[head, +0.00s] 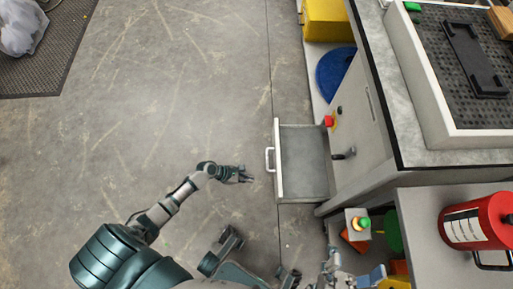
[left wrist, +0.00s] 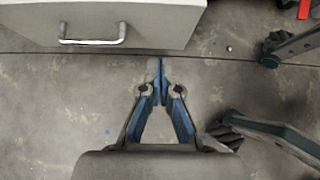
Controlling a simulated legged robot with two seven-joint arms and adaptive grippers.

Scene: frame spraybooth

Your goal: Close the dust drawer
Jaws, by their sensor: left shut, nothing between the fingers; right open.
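The dust drawer (head: 305,165) is a shallow grey tray with a pale front. It stands pulled out to the left from the side of the grey cabinet, and it looks empty. Its pale bar handle (head: 269,159) is on the left face. My left gripper (head: 250,175) is shut and empty, just left of the drawer front and slightly nearer than the handle, apart from both. In the left wrist view the drawer front (left wrist: 150,28) and handle (left wrist: 92,41) lie ahead and left of the shut fingertips (left wrist: 160,75). My right gripper (head: 376,276) is open at the bottom edge, partly unclear.
The grey cabinet (head: 365,120) has a black knob (head: 345,154) and a red button (head: 328,121) near the drawer. A small box with a green button (head: 363,223) and a red canister (head: 478,221) stand at lower right.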

